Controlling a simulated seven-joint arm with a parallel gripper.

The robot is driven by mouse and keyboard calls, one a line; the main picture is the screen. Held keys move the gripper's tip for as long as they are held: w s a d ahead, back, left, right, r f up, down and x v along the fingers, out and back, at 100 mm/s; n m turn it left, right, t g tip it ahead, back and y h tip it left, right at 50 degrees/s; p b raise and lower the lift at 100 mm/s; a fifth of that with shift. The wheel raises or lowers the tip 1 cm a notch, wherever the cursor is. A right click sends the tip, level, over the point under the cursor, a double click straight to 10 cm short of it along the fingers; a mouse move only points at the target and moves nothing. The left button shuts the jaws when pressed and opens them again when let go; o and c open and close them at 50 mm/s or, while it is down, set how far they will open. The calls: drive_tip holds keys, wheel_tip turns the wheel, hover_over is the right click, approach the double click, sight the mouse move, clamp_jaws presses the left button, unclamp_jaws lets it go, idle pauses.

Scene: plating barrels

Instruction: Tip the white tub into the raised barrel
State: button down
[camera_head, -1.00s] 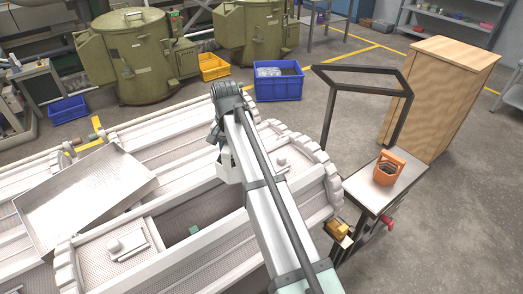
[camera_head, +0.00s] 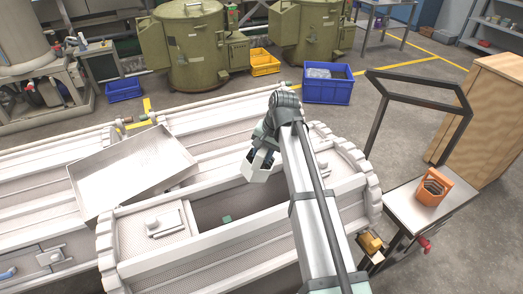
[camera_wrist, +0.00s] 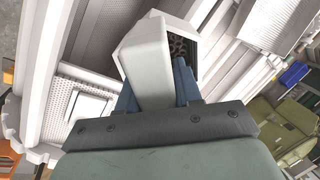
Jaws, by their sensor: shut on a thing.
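The white tub (camera_head: 259,171) is held by my gripper (camera_head: 264,152) above the barrel (camera_head: 243,241). In the wrist view the tub (camera_wrist: 146,62) sits between the blue fingers of my gripper (camera_wrist: 158,88), and dark small parts (camera_wrist: 180,47) show inside its opening. The tub looks somewhat tilted. The barrel is white with ribbed round ends and an open hatch (camera_head: 245,202) along its top. A small green piece lies inside the hatch. The tub is over or just behind the hatch's far edge; the exact height above it is hard to tell.
A perforated tray (camera_head: 130,172) lies slanted across the left. Blue crates (camera_head: 328,88) and a yellow crate (camera_head: 264,62) are on the floor behind.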

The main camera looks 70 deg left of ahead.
drive_tip(key=shift+w+d+g+y, duration=0.3)
drive_tip(key=shift+d+g+y, duration=0.05)
drive_tip(key=shift+g+y, duration=0.25)
drive_tip(key=shift+w+d+g+y, duration=0.25)
drive_tip(key=shift+d+g+y, duration=0.05)
drive_tip(key=shift+g+y, duration=0.3)
drive_tip(key=shift+w+d+f+g+y, duration=0.2)
drive_tip(key=shift+w+d+g+y, duration=0.1)
drive_tip(key=shift+g+y, duration=0.3)
drive_tip(key=shift+w+d+f+g+y, duration=0.15)
drive_tip(key=shift+w+f+g+y, duration=0.1)
drive_tip(key=shift+g+y, duration=0.35)
drive_tip(key=w+d+f+g+y, duration=0.3)
drive_tip(key=f+g+y, duration=0.1)
drive_tip(key=g+y, duration=0.2)
drive_tip(key=shift+f, duration=0.35)
